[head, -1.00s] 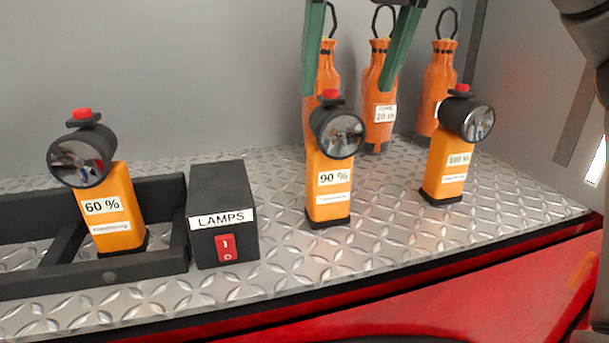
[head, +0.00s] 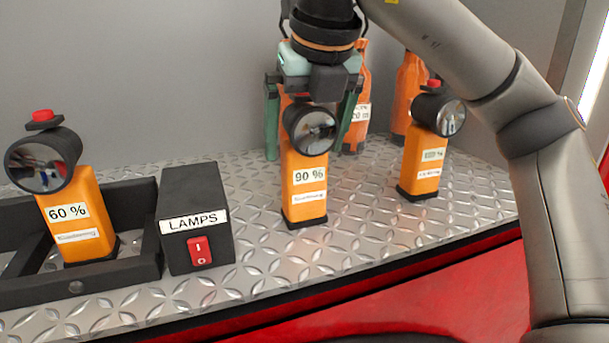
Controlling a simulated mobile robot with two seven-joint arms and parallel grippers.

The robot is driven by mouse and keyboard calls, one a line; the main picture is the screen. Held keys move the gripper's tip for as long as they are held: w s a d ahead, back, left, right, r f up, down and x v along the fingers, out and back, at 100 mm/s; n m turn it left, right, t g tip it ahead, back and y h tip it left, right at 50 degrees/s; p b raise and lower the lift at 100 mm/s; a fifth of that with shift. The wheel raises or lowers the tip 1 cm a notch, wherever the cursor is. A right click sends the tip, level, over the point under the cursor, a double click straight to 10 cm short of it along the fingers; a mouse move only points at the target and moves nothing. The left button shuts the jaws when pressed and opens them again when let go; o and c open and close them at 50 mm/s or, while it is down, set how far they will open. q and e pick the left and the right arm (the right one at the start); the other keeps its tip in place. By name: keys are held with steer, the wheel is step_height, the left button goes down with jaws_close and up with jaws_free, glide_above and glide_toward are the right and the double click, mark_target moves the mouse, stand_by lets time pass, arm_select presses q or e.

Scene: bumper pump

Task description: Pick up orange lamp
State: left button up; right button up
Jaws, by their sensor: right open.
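Three orange lamps with black round heads and red top buttons are in the head view. The 60 % lamp (head: 72,222) stands in a black holder at the left. The 90 % lamp (head: 304,188) stands upright on the metal plate in the middle. The 100 % lamp (head: 424,172) stands to its right. My right gripper (head: 309,148) comes down from above at the 90 % lamp. Its green fingers are apart, one on each side of that lamp; the lamp head partly covers the right finger. I cannot tell whether they touch it. My left gripper is not in view.
A black LAMPS box (head: 196,230) with a red switch stands between the 60 % and 90 % lamps. Orange bottles (head: 407,95) stand behind, partly hidden by my arm. The diamond-plate shelf (head: 270,255) is bare in front, ending at a red edge.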

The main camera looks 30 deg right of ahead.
steer(key=shift+x, duration=0.9)
jaws_close()
steer(key=shift+r, duration=0.1)
